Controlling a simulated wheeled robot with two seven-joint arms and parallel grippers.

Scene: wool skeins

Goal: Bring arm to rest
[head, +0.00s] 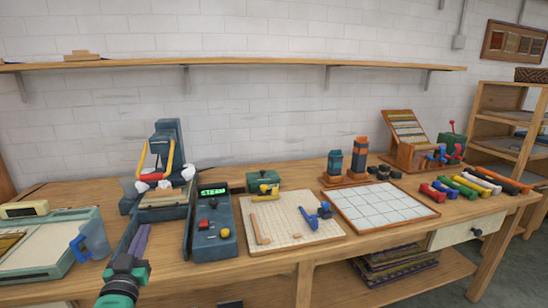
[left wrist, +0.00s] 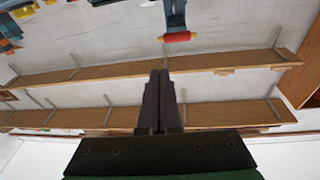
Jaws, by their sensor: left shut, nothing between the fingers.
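My left gripper (head: 141,237) points up from the lower left of the head view, in front of the blue press-like machine (head: 166,150). Its dark fingers are together with nothing between them. In the left wrist view the same closed fingers (left wrist: 160,75) show in the middle, clear of other things, with the wall and shelf beyond. My right gripper is in neither view. Several coloured rolls (head: 470,186), perhaps the wool skeins, lie at the right end of the workbench (head: 385,243).
A blue control box (head: 211,238) with a green display stands right of my left gripper. A blue jug (head: 92,240) stands to its left. A cream board (head: 290,219) and a white gridded tray (head: 383,205) lie farther right. A long shelf (head: 240,64) crosses the wall above.

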